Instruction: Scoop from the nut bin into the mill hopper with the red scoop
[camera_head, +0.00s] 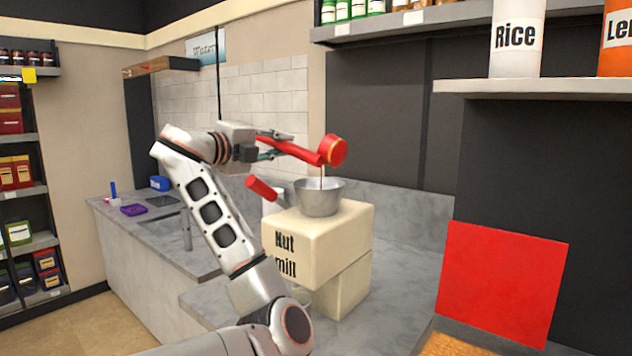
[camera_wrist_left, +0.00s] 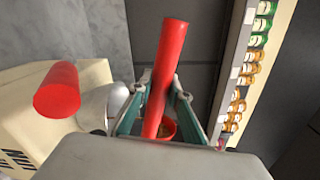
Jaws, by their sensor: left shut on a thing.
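My left gripper (camera_head: 277,145) is shut on the handle of the red scoop (camera_head: 309,152). The scoop's round cup (camera_head: 333,150) is tipped on its side above the metal hopper bowl (camera_head: 319,197), which sits on the cream block marked "Nut mill" (camera_head: 335,237). A thin brown streak runs from the cup down to the bowl. In the left wrist view, the scoop handle (camera_wrist_left: 169,65) lies between the fingers, and some brown shows in the cup. Brown grainy stuff (camera_head: 455,346), perhaps the nut bin's contents, is cut off at the bottom edge. My right gripper is not in view.
A red cylinder (camera_head: 261,188), perhaps a mill handle, sticks out left of the bowl. A red panel (camera_head: 503,283) stands at the right. A shelf (camera_head: 535,88) with Rice and other containers juts out above it. Grey counter extends around the mill.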

